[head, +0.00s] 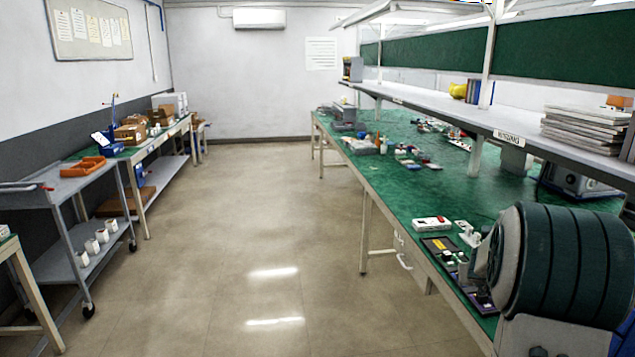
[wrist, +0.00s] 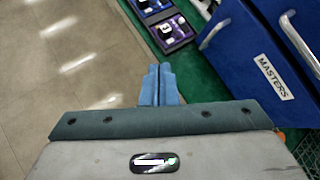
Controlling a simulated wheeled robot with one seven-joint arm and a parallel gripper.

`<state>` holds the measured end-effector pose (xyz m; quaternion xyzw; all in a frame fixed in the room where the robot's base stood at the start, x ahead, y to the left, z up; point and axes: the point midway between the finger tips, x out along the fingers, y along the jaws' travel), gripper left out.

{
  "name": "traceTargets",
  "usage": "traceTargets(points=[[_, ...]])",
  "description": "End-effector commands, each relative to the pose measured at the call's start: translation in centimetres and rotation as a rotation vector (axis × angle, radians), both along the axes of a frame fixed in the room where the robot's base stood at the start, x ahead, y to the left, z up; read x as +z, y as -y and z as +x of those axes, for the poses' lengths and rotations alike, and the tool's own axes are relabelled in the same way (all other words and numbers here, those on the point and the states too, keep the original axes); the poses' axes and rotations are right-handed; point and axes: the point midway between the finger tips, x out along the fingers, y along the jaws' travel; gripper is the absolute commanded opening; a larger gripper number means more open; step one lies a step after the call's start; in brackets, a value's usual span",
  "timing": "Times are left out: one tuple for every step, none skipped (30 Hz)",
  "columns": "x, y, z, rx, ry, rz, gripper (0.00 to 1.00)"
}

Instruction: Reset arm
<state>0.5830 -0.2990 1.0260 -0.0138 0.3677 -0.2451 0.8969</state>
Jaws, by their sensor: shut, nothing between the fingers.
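My gripper (wrist: 158,84) shows in the wrist view as two blue fingers pressed together with nothing between them. The fingers point toward the bench edge, with the floor to their left. Just beyond them, two dark trays (wrist: 190,41) with purple edges lie on the green bench top, and small black-and-white pieces sit on them. In the head view, part of my arm (head: 565,262) fills the lower right, over the near end of the bench. My fingers do not show in the head view.
A blue cabinet or bin labelled MASTERS (wrist: 262,35) stands close right of my fingers. A grey cart (head: 62,200) stands left. The aisle floor (head: 235,215) is clear.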

Motion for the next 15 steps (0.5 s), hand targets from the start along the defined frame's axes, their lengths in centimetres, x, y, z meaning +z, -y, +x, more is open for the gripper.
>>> traceTargets(points=[[1.9,-3.1,0.4,0.169,-0.022,-0.078,0.0],[2.7,-4.9,0.5,0.275,-0.04,-0.128,0.0],[3.6,-7.2,0.5,0.413,-0.065,-0.196,0.0],[4.2,-9.0,0.3,0.516,-0.083,-0.249,0.0],[4.8,-10.8,0.0,0.618,-0.101,-0.302,0.0],[5.5,-13.2,-0.6,0.753,-0.126,-0.375,0.0],[5.9,-14.9,-1.2,0.853,-0.144,-0.43,0.0],[6.2,-16.6,-1.8,0.954,-0.163,-0.488,0.0],[6.6,-18.7,-2.9,1.086,-0.186,-0.564,0.0],[6.7,-20.3,-3.8,1.185,-0.206,-0.621,0.0],[6.8,-21.8,-4.8,1.281,-0.224,-0.68,0.0],[6.9,-23.6,-6.2,1.409,-0.25,-0.761,0.0],[6.9,-24.9,-7.4,1.505,-0.27,-0.82,0.0],[6.8,-26.1,-8.7,1.6,-0.289,-0.88,0.0],[6.6,-27.4,-10.5,1.726,-0.317,-0.961,0.0]])
